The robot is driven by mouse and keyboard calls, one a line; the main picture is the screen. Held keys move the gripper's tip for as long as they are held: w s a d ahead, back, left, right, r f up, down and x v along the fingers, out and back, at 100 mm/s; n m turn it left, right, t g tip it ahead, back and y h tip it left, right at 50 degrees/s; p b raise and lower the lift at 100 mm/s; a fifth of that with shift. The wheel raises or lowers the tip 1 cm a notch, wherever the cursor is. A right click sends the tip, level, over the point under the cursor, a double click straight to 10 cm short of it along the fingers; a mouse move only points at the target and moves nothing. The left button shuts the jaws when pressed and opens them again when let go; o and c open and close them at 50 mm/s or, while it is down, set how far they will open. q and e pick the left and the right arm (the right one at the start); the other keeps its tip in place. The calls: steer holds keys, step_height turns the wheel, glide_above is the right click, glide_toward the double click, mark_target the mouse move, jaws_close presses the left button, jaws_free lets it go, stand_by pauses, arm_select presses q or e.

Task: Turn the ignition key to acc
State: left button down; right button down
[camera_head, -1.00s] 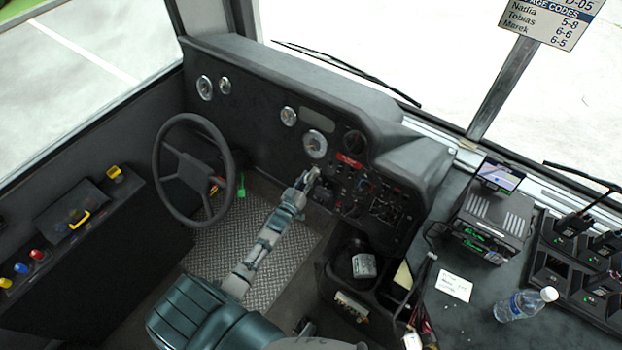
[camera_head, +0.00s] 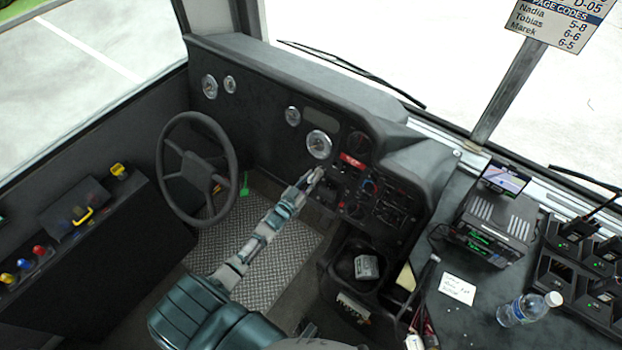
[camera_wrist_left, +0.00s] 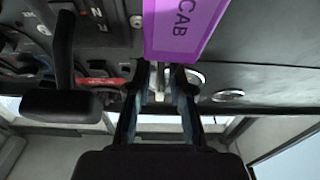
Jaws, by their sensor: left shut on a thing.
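My left gripper (camera_head: 314,179) reaches the lower dashboard (camera_head: 250,108), to the right of the steering wheel (camera_head: 229,160). In the left wrist view, the gripper (camera_wrist_left: 160,72) is shut on a narrow pale piece, which looks like the ignition key (camera_wrist_left: 158,78). A purple tag (camera_wrist_left: 182,28) lettered "CAB" is close to the fingertips and hides part of the panel behind. The key's slot and its position marks cannot be made out. My right gripper is not in view.
Round gauges (camera_head: 319,144) and a switch panel (camera_head: 372,190) surround the gripper's spot. A dark lever (camera_wrist_left: 62,75) stands near it in the wrist view. A console bin (camera_head: 350,270), a radio unit (camera_head: 492,222) and a water bottle (camera_head: 528,309) are to the right.

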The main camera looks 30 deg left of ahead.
arm_select(q)
steer(key=c, duration=1.3)
jaws_free()
steer(key=shift+s+f, duration=0.2)
steer(key=shift+f, duration=0.3)
steer(key=shift+a+r, duration=0.1)
steer(key=shift+r, duration=0.1)
steer(key=s, duration=0.8)
steer(key=s+f, duration=0.1)
steer(key=s, duration=0.3)
steer(key=shift+a, duration=0.2)
steer(key=shift+w, duration=0.1)
